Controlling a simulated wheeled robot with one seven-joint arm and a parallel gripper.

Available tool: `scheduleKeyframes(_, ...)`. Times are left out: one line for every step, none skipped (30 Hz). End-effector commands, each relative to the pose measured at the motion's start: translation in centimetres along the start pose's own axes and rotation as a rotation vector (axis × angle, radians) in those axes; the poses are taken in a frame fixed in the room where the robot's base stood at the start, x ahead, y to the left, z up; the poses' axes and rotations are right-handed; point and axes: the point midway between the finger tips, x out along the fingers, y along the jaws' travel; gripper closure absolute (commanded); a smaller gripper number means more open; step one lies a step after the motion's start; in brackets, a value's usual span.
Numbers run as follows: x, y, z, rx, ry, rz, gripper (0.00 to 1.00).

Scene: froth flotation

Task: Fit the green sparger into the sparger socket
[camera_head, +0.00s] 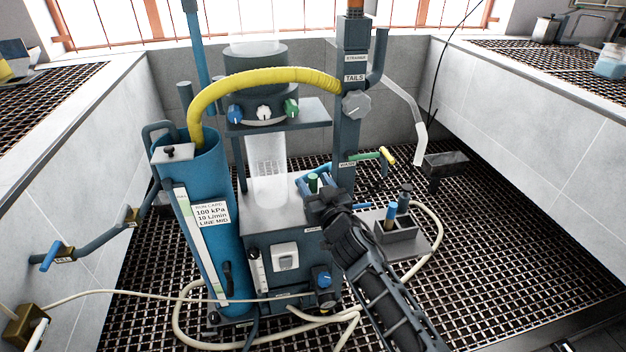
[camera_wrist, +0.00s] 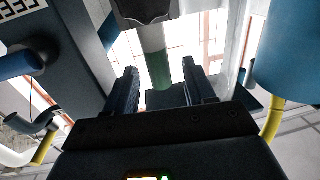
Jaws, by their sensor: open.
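In the wrist view, which looks upside down, the sparger (camera_wrist: 158,70) has a green end and a pale grey shaft. The shaft meets a dark fitting (camera_wrist: 145,10), perhaps the sparger socket; how deep it sits I cannot tell. My gripper (camera_wrist: 160,82) is open, with one finger on each side of the green end and a gap at both sides. In the head view my gripper (camera_head: 312,179) partly hides the sparger and its base.
A grey rack (camera_head: 398,234) with a blue-topped part (camera_head: 390,214) stands to the right, beside a pale hose (camera_head: 441,235). The blue column (camera_head: 205,215) and yellow hose (camera_head: 265,78) stand left. A dark post (camera_head: 347,120) rises behind my gripper.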

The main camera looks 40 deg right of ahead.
Motion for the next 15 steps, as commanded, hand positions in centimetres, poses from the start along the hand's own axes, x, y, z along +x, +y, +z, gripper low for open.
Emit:
scheduleKeyframes(-1.1,0.0,0.1,0.001,-0.001,0.0,0.46)
scheduleKeyframes(-1.8,0.0,0.2,0.002,-0.002,0.0,0.46)
scheduleKeyframes(-2.6,0.0,0.2,0.001,-0.002,0.0,0.46)
scheduleKeyframes(-3.3,0.0,0.2,0.0,-0.002,0.0,0.46)
scheduleKeyframes(-3.9,0.0,0.2,0.001,-0.002,0.0,0.46)
scheduleKeyframes(-4.7,0.0,0.3,0.002,-0.002,0.001,0.46)
scheduleKeyframes(-5.3,0.0,0.3,0.002,-0.001,0.001,0.46)
scheduleKeyframes(-5.9,0.0,0.2,0.001,-0.002,0.001,0.46)
scheduleKeyframes(-6.6,0.0,0.3,0.0,-0.001,0.001,0.46)
scheduleKeyframes(-7.1,0.0,0.3,0.0,-0.001,0.001,0.46)
scheduleKeyframes(-7.5,0.0,0.2,0.001,0.0,0.001,0.46)
scheduleKeyframes(-8.1,0.0,0.2,0.002,-0.001,0.001,0.46)
scheduleKeyframes(-8.5,0.0,0.2,0.002,0.0,0.001,0.46)
scheduleKeyframes(-8.8,0.0,0.2,0.001,0.0,0.001,0.46)
scheduleKeyframes(-9.2,0.0,0.2,0.0,-0.001,0.0,0.46)
